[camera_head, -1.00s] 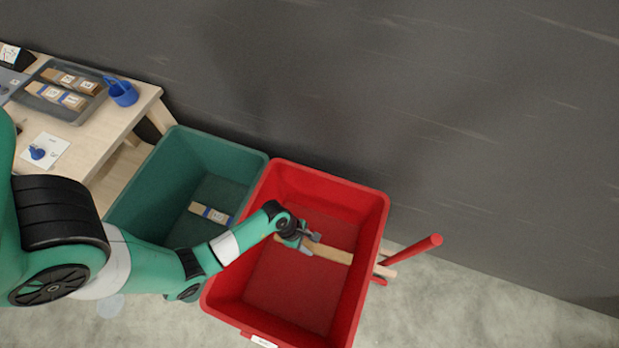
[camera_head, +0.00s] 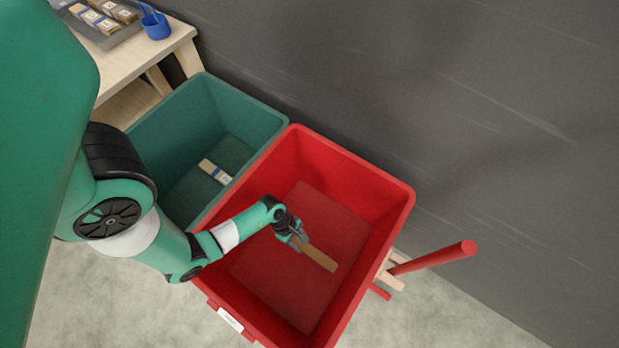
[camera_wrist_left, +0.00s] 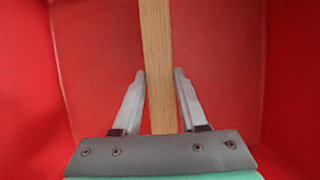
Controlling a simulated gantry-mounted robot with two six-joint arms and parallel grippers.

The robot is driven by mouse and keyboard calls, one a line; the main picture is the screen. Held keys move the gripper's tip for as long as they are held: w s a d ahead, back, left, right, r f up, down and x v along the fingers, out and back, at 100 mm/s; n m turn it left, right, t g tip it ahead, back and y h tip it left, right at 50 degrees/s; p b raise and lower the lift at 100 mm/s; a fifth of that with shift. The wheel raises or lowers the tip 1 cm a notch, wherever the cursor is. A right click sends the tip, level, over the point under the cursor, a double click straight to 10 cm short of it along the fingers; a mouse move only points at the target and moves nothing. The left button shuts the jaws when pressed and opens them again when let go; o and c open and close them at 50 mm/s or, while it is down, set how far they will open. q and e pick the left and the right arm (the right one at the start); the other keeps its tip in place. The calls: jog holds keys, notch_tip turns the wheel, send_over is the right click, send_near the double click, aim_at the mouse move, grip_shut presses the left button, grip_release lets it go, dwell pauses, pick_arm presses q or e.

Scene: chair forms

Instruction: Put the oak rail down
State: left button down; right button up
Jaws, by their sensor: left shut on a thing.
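The oak rail (camera_head: 321,258) is a flat strip of pale wood. My left gripper (camera_head: 301,242) is shut on one end of it, inside the red bin (camera_head: 400,205) as seen from above. In the left wrist view the oak rail (camera_wrist_left: 157,60) runs straight out between the two fingers of the gripper (camera_wrist_left: 160,90), with red bin walls and floor all around. How far the rail is above the bin floor I cannot tell. My right gripper is not in view.
A green bin (camera_head: 262,112) stands left of the red one, with a wood strip with a blue band (camera_head: 214,171) inside. A wooden table (camera_head: 130,62) holds a grey tray (camera_head: 118,38) and a blue cup (camera_head: 155,25). A red handle (camera_head: 440,257) sticks out at the right.

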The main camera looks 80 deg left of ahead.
pick_arm(q)
jog(key=w+a+f+b, duration=0.1)
jog(key=a+f+b, duration=0.1)
jog(key=f, duration=0.1)
jog(key=w+a+f+b, duration=0.1)
jog(key=f+b, duration=0.1)
jog(key=shift+w+a+f, duration=0.15)
jog(key=shift+w+a, duration=0.15)
jog(key=shift+a, duration=0.05)
jog(key=shift+w+a+f, duration=0.1)
jog(key=shift+w, duration=0.05)
jog(key=shift+w+a+f, duration=0.1)
jog(key=shift+a, duration=0.05)
jog(key=f+b, duration=0.3)
jog(key=f, duration=0.1)
jog(key=shift+w+a, duration=0.2)
jog(key=shift+a, duration=0.05)
jog(key=shift+s+r, duration=0.1)
jog(key=shift+r, duration=0.1)
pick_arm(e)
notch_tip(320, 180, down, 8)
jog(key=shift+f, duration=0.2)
pick_arm(q)
jog(key=shift+f, duration=0.15)
jog(key=shift+c, duration=2.2)
grip_release()
